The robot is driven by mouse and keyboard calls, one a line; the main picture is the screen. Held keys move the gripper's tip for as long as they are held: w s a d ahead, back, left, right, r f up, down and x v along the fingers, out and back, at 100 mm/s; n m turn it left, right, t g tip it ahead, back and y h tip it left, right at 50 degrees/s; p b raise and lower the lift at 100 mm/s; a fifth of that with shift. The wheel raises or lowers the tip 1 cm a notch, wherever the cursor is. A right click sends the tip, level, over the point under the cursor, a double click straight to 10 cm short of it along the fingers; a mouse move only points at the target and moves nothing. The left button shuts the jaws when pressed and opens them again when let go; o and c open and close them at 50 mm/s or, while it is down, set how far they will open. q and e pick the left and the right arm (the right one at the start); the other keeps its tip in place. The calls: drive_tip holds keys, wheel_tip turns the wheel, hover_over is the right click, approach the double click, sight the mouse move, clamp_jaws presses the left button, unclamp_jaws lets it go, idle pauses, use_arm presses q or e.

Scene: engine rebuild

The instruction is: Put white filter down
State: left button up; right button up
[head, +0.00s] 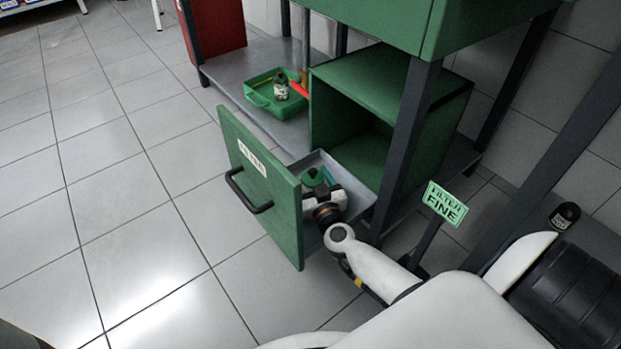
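A green drawer (255,205) with a dark handle and a label stands pulled out of the green cabinet (350,105). My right arm reaches down from the lower right into the open drawer. My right gripper (322,186) is inside it, low behind the drawer front. A green round thing (315,178) shows in the drawer at the gripper. I cannot make out a white filter as separate from the white gripper body, and the fingers are too small and covered to read. My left gripper is not in view.
Dark table legs (402,140) stand close to my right arm. The tiled floor at left is clear.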

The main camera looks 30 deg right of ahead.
drive_tip(key=shift+f, duration=0.15)
drive_tip(key=shift+r, duration=0.3)
drive_tip(key=p+v, duration=0.1)
drive_tip(key=v, duration=0.2)
drive_tip(key=p+v, duration=0.2)
drive_tip(key=v, duration=0.2)
drive_tip(key=r+p+v, duration=0.1)
drive_tip(key=v, duration=0.2)
drive_tip(key=shift+s+a+p, duration=0.15)
drive_tip(key=shift+s+p, duration=0.1)
drive_tip(key=shift+p, duration=0.05)
drive_tip(key=shift+s+a+f, duration=0.15)
drive_tip(key=shift+s+a, duration=0.05)
drive_tip(key=shift+s, duration=0.5)
